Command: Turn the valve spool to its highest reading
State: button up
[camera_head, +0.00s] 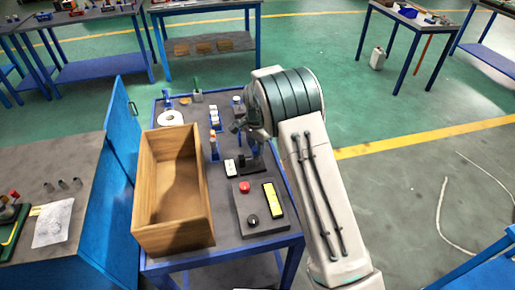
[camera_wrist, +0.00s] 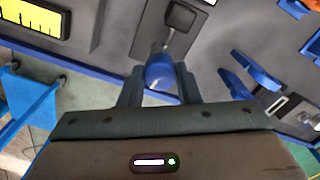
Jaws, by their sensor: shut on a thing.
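My gripper (camera_wrist: 160,88) is shut on a rounded blue knob (camera_wrist: 160,72), with one dark finger on each side of it. The knob seems to top a dark lever on a black base plate (camera_wrist: 192,18); I take this to be the valve spool. In the head view the black base (camera_head: 250,166) shows on the blue bench, right of the wooden box, under my gripper (camera_head: 252,143). My arm and gripper hide most of the knob there. A yellow scale with black tick marks (camera_wrist: 33,18) shows at the upper left of the wrist view; its reading is not legible.
A control box with a red button (camera_head: 244,187), a black knob (camera_head: 252,219) and a yellow panel (camera_head: 273,200) stands in front of the spool. An open wooden box (camera_head: 142,195) fills the bench's left side. Blue holders (camera_head: 215,150) stand close by.

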aim_at(256, 147)
jog(key=shift+a+m, duration=0.1)
jog(key=shift+m, duration=1)
jog(key=shift+w+r, duration=0.1)
jog(key=o, duration=1)
notch_tip(256, 147, up, 14)
jog(key=shift+f+b, duration=0.15)
jog(key=shift+b, duration=0.6)
